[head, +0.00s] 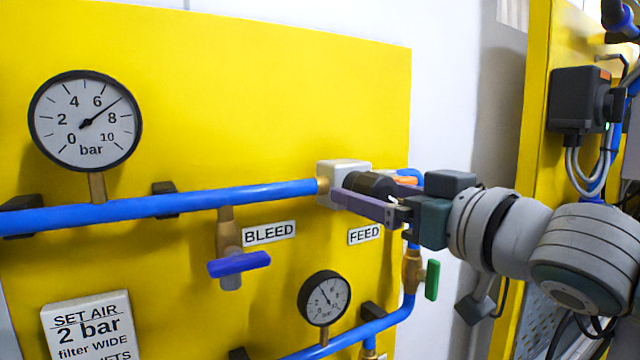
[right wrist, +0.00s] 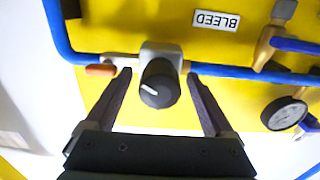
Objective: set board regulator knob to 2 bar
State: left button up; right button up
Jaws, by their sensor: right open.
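The black regulator knob (head: 368,186) sits on the pale regulator body (head: 328,183) in the blue pipe on the yellow board. It also shows in the right wrist view (right wrist: 158,88), with a white pointer line toward the picture's left and slightly up. My right gripper (head: 372,198) is open, one finger on each side of the knob; the right wrist view shows gaps between the fingers and the knob. The large gauge (head: 85,120) has its needle between 6 and 8, near 7 bar. My left gripper is not in view.
A blue-handled valve (head: 239,264) marked BLEED hangs below the pipe. A green-handled valve (head: 432,280) is below my right gripper. A small gauge (head: 324,298) is on the lower pipe. A sign (head: 90,330) reads SET AIR 2 bar. An orange part (right wrist: 101,70) is beside the regulator.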

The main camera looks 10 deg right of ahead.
jog(key=shift+w, duration=0.1)
jog(key=shift+c, duration=0.2)
jog(key=c, duration=1.3)
jog(key=shift+n, duration=0.3)
jog(key=n, duration=0.5)
jog(key=shift+r+n+p, duration=0.1)
jog(key=shift+n+p, duration=0.2)
jog(key=n, duration=0.4)
jog(key=shift+n, duration=0.8)
